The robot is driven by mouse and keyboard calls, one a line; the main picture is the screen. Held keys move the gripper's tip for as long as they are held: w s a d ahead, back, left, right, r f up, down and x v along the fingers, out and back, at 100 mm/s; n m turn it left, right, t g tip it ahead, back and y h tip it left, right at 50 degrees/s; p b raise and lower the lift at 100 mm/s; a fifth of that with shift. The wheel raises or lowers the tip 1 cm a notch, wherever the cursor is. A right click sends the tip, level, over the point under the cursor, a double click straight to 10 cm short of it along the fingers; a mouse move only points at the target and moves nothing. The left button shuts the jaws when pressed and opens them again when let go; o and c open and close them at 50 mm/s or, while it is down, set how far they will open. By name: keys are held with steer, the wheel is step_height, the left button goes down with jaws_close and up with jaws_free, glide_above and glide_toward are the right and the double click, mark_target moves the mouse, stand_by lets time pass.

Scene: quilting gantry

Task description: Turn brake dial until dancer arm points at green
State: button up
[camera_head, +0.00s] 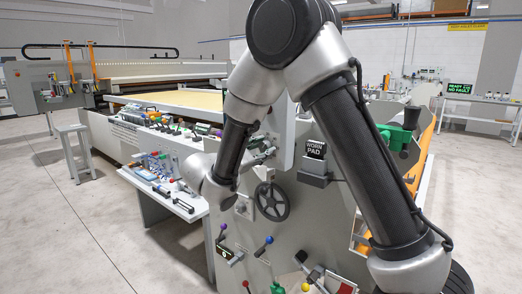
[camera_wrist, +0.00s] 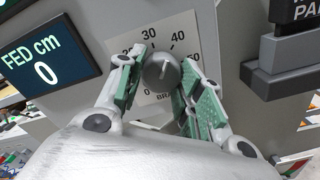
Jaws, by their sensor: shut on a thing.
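The brake dial is a grey round knob (camera_wrist: 161,72) in front of a white scale plate (camera_wrist: 163,26) in the wrist view. The numbers 30 and 40 read clearly above it; others are partly covered. My gripper (camera_wrist: 158,82) has its green-padded fingers on either side of the knob and is shut on it. In the head view my gripper (camera_head: 262,154) is at the grey machine panel, and my arm hides most of the dial. I cannot make out the dancer arm or a green zone.
A "FED cm" display (camera_wrist: 45,62) reading 0 is left of the dial. A "WORN PAD" sign (camera_head: 316,150) on a grey block is to the right. A dark handwheel (camera_head: 271,201) and several coloured levers are below. A tool shelf (camera_head: 166,195) stands at left.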

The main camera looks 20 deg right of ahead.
steer(key=o, duration=1)
steer(key=shift+o, duration=0.2)
steer(key=v, duration=1.2)
